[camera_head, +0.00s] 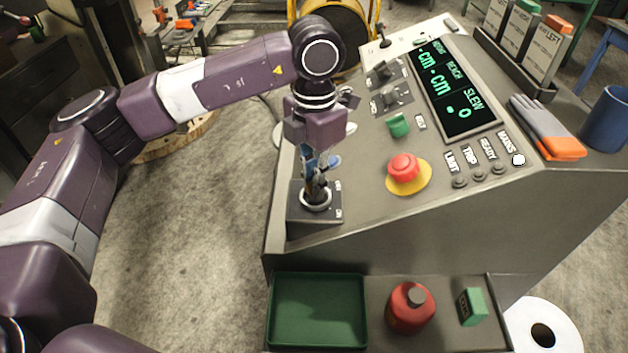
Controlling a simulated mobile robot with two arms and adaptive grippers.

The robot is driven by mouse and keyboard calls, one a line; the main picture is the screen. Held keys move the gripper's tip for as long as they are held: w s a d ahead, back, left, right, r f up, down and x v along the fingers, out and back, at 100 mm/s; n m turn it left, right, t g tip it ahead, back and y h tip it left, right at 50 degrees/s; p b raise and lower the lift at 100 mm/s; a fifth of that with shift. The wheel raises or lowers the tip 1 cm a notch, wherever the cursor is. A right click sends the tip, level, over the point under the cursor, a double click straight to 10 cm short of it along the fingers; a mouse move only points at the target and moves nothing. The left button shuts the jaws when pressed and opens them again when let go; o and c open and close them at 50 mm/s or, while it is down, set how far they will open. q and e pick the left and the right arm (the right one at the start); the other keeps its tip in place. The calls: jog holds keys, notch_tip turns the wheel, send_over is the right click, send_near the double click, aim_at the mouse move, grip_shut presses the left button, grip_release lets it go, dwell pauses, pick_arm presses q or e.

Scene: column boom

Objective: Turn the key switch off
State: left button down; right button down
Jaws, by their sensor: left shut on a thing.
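The key switch (316,204) is a round collar on a dark plate at the near left corner of the sloped console. The plate has small white markings at its right edge, too small to read surely. My left gripper (317,186) points down right over the switch, with its fingers shut on the key. The fingers hide most of the key, so I cannot tell its turn angle. My right gripper is not in view.
A red mushroom button (403,167) stands right of the switch. Beyond are a green rocker (399,125) and a display (457,92). Gloves (548,128) and a blue cup (606,118) are at the right. Below, a shelf holds a green tray (318,345) and a red can (410,312).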

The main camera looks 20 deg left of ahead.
pick_arm(q)
jog(key=c, duration=2)
grip_release()
jog(key=shift+w, duration=0.1)
jog(key=shift+c, duration=0.2)
jog(key=shift+r, duration=0.15)
notch_tip(320, 180, up, 12)
